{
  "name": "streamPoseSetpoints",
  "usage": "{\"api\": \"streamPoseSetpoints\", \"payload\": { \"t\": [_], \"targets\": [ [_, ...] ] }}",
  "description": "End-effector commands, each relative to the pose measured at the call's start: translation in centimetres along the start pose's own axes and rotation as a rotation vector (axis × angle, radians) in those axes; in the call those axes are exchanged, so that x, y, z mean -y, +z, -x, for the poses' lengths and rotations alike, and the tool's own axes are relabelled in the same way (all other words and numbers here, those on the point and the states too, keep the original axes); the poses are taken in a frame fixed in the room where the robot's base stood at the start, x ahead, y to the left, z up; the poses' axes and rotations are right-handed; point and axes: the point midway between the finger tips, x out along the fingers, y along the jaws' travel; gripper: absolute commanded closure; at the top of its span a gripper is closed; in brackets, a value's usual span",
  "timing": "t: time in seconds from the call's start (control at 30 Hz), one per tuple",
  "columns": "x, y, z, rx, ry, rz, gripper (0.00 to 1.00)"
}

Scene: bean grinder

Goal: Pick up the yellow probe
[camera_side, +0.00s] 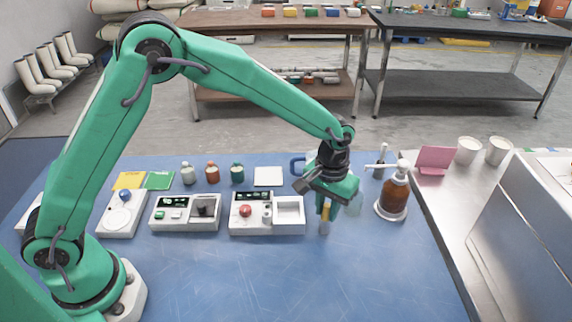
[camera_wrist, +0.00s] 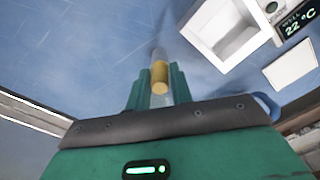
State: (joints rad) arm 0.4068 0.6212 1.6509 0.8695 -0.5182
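The yellow probe (camera_wrist: 159,76) is a slim upright cylinder with a yellow band and a pale, clear-looking end. In the wrist view it stands between the two green fingers of my gripper (camera_wrist: 159,92), with very little space on either side. In the side view the yellow probe (camera_side: 325,214) shows below my gripper (camera_side: 326,207), which points down over the blue table. Its lower end is at or close to the table surface. Whether the fingers touch it is too small to tell. Its upper part is hidden by my gripper.
A white device with a red knob and an open tray (camera_side: 289,211) stands just left of the probe. The blue table front (camera_side: 300,275) is clear.

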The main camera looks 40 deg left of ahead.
Motion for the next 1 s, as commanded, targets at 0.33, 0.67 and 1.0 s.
{"api": "streamPoseSetpoints", "payload": {
  "t": [0.33, 0.67, 1.0],
  "targets": [
    [0.0, 0.0, 0.0, 0.000, 0.000, 0.000, 1.00],
    [0.0, -0.1, 1.6, -0.002, 0.001, 0.000, 1.00],
    [-1.3, 2.2, 5.7, -0.002, 0.001, -0.005, 1.00]
  ]
}}
